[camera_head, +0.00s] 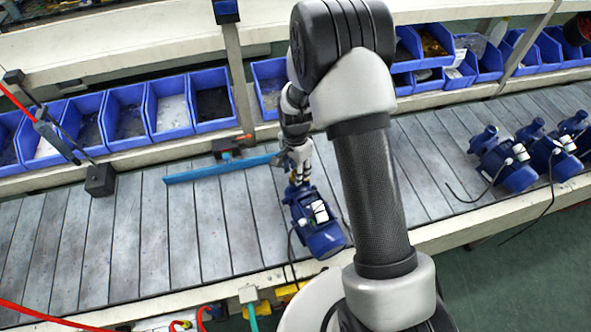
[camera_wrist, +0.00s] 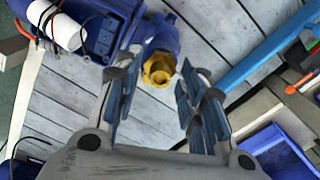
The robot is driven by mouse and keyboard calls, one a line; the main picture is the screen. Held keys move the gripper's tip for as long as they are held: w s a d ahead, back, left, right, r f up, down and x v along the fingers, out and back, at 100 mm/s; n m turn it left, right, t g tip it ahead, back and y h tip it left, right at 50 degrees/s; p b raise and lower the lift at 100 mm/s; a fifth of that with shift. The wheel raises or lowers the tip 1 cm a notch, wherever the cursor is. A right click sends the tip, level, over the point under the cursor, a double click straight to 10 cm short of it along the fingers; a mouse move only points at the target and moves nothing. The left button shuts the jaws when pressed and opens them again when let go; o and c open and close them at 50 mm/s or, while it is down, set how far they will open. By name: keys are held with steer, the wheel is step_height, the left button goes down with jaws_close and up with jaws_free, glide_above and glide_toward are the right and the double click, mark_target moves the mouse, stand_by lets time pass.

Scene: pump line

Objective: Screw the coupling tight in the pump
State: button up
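A blue pump (camera_head: 318,228) lies on the slatted conveyor, below my gripper (camera_head: 298,160) in the head view. In the wrist view the pump body (camera_wrist: 105,28) is at upper left, with a white cylinder on it. A yellow, brass-coloured ring, seemingly the coupling (camera_wrist: 158,72), sits at the pump's blue port. My gripper (camera_wrist: 160,75) has its blue-padded fingers apart, and the ring shows in the gap between the fingertips. I see no finger clearly touching it. How deep the ring sits cannot be told. In the head view my arm and gripper hide the port.
A long blue bar (camera_head: 220,168) lies on the conveyor left of my gripper. Several more blue pumps (camera_head: 505,160) stand at the right with trailing cables. Blue bins (camera_head: 168,108) line the back. The conveyor's left part (camera_head: 80,235) is clear.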

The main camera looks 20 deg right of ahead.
stand_by(0.3)
steer(key=n, duration=0.4)
steer(key=shift+b, duration=0.3)
steer(key=shift+c, duration=0.3)
jaws_close()
stand_by(0.6)
steer(key=shift+f+m+b, duration=0.1)
steer(key=shift+m+b, duration=0.4)
steer(key=shift+m, duration=1.3)
